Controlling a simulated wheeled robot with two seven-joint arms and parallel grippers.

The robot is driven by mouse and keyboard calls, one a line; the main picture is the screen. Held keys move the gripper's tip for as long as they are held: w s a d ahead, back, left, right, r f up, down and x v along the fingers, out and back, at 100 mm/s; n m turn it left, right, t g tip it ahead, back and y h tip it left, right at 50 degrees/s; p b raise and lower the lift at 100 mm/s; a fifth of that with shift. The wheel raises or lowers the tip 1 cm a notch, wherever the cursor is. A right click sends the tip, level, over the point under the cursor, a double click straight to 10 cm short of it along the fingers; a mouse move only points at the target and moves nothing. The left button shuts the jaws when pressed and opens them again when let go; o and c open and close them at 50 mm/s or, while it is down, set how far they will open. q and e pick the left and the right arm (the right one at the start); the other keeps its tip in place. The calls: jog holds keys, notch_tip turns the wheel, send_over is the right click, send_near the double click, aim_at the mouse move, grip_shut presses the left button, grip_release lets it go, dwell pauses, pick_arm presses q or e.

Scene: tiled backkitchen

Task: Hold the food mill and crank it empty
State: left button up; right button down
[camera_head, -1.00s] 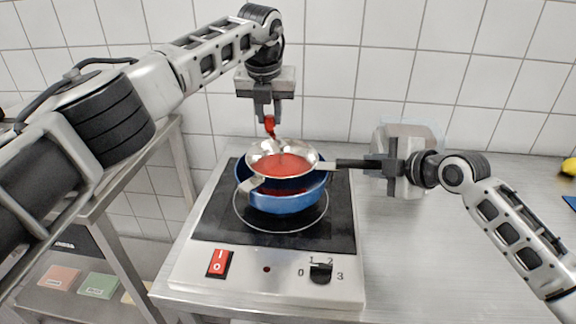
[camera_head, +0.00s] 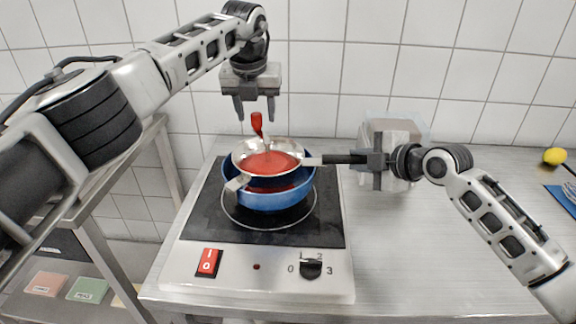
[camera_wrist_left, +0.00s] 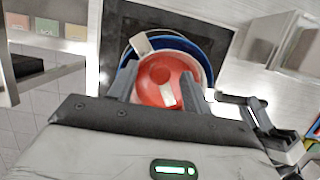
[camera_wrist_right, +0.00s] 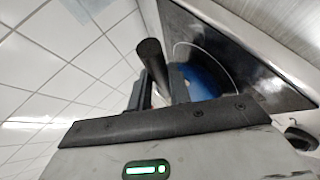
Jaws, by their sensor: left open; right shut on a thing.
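The food mill (camera_head: 290,154) is a steel bowl with red contents, set over a blue pot (camera_head: 271,199) on the hot plate. Its red crank knob (camera_head: 256,123) stands up at the back of the bowl. My right gripper (camera_head: 376,160) is shut on the mill's black handle (camera_head: 343,159). The handle also shows between the jaws in the right wrist view (camera_wrist_right: 151,60). My left gripper (camera_head: 256,115) is open above the mill, its fingers spread around and above the knob without visible contact. In the left wrist view the mill's red contents (camera_wrist_left: 152,84) show between the fingers.
The hot plate (camera_head: 205,225) has a red switch (camera_head: 208,263) and a dial (camera_head: 311,268) on its front. A clear container (camera_head: 405,128) stands behind my right gripper. A yellow item (camera_head: 555,156) lies far right. The right counter is mostly clear.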

pick_arm(q)
jog(key=shift+c, duration=0.4)
dwell(0.4)
jog(key=v, duration=0.7)
jog(key=shift+x, duration=3.65)
jog(key=c, duration=0.9)
jog(key=shift+s+r, duration=0.1)
jog(key=shift+c, duration=0.2)
